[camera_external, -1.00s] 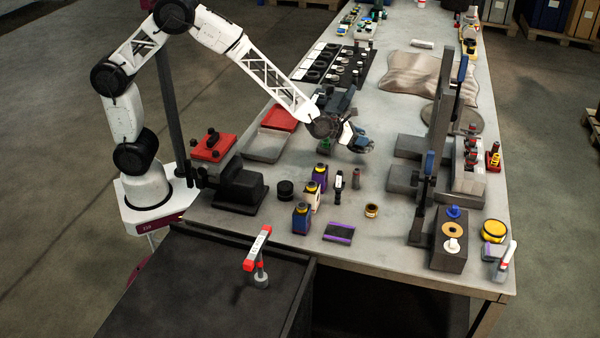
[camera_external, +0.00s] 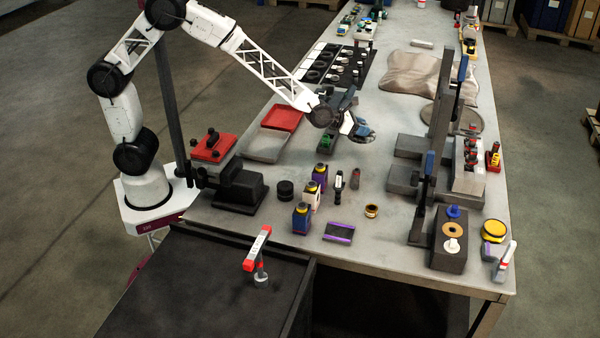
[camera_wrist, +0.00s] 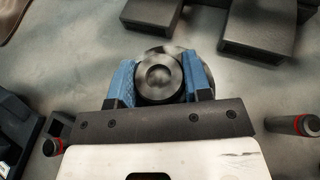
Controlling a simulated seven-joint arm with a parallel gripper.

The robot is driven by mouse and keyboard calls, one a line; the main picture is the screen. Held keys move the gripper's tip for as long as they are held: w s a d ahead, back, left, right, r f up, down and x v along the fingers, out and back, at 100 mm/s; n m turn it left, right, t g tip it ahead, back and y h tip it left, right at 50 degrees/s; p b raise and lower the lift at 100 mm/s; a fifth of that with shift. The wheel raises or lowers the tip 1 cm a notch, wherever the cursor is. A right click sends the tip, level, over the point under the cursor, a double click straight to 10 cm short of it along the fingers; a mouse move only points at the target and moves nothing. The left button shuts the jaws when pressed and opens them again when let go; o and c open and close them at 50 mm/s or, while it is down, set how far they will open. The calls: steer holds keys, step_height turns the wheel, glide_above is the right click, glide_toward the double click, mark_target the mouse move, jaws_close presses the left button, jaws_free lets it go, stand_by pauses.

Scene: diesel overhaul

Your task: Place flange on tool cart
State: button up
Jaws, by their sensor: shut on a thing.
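The flange (camera_wrist: 159,77), a round dark metal part with a stepped hub, sits between the two blue fingers of my gripper (camera_wrist: 160,85) in the wrist view. The fingers are shut on its sides. In the external view my gripper (camera_external: 357,128) is over the middle of the workbench, with the flange (camera_external: 366,138) at its tip, small and partly hidden. A gap between flange and bench is hard to judge. The black-topped tool cart (camera_external: 180,290) stands at the front left, against the near end of the bench, well away from my gripper.
A red-and-white T-handled tool (camera_external: 259,250) stands on the cart's right side. Bottles (camera_external: 302,218), a black vise-like block (camera_external: 240,188) and a red-lidded box (camera_external: 213,148) line the bench between gripper and cart. A tall dark stand (camera_external: 430,160) rises right of my gripper.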

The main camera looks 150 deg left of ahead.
steer(key=shift+w, duration=0.1)
steer(key=w+d+r+m+t, duration=0.1)
steer(key=w+d+r, duration=0.2)
steer(key=w+d, duration=0.9)
steer(key=w+d+r, duration=0.3)
steer(key=w+d, duration=0.8)
steer(key=d, duration=0.1)
steer(key=shift+m+t+h, duration=0.3)
steer(key=shift+t, duration=0.1)
steer(key=w+d, duration=0.2)
steer(key=d, duration=0.9)
steer(key=w+d, duration=0.3)
steer(key=d, duration=0.9)
steer(key=w+d, duration=0.3)
steer(key=d, duration=0.8)
steer(key=shift+d+r, duration=0.25)
steer(key=shift+d, duration=0.15)
steer(key=s+d, duration=0.2)
steer(key=d, duration=0.4)
steer(key=s+d, duration=0.2)
steer(key=d, duration=0.5)
steer(key=s+d+f, duration=0.1)
steer(key=d, duration=0.6)
steer(key=shift+s+d, duration=0.2)
steer(key=shift+s, duration=0.2)
steer(key=shift+s+d+f, duration=0.1)
steer(key=shift+s+d, duration=0.2)
steer(key=shift+d, duration=0.35)
